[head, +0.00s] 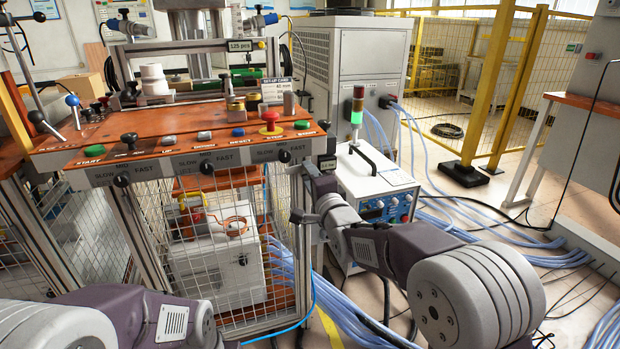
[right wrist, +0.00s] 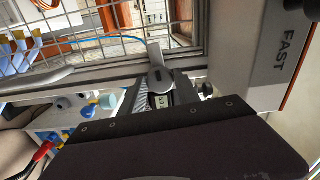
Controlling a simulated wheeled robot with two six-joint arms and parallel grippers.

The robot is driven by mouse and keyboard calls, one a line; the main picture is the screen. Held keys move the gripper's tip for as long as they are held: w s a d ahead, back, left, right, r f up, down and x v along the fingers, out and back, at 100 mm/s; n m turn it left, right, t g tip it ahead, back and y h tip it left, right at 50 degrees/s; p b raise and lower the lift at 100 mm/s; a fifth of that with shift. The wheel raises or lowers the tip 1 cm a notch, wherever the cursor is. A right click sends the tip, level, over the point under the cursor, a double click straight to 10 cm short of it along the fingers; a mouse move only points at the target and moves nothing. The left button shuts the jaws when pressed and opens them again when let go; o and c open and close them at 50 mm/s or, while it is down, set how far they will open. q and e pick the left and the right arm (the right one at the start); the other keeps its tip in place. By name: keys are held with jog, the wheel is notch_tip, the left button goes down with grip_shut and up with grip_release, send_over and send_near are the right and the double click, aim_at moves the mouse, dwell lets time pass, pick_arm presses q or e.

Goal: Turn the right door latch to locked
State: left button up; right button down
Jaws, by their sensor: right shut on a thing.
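My right gripper (head: 322,172) is at the right front post of the machine, just below the desk's front corner. In the right wrist view its fingers (right wrist: 158,92) are closed around a small grey door latch (right wrist: 157,74) beside the mesh door's frame. The fingers and wrist hide most of the latch in the head view, and I cannot tell its exact angle. The mesh door (head: 235,215) appears closed under the desk; it also shows in the right wrist view (right wrist: 110,50). My left arm shows at the lower left, but its gripper is out of view.
The orange desk (head: 180,140) with buttons and speed knobs overhangs the door. A white power unit (head: 372,178) with a signal light (head: 357,105) stands close right of my right gripper. Blue hoses (head: 450,215) run across the floor there.

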jog(key=shift+m, duration=0.6)
jog(key=c, duration=0.9)
grip_release()
jog(key=p+v, duration=0.2)
jog(key=v, duration=0.7)
jog(key=shift+p, duration=0.3)
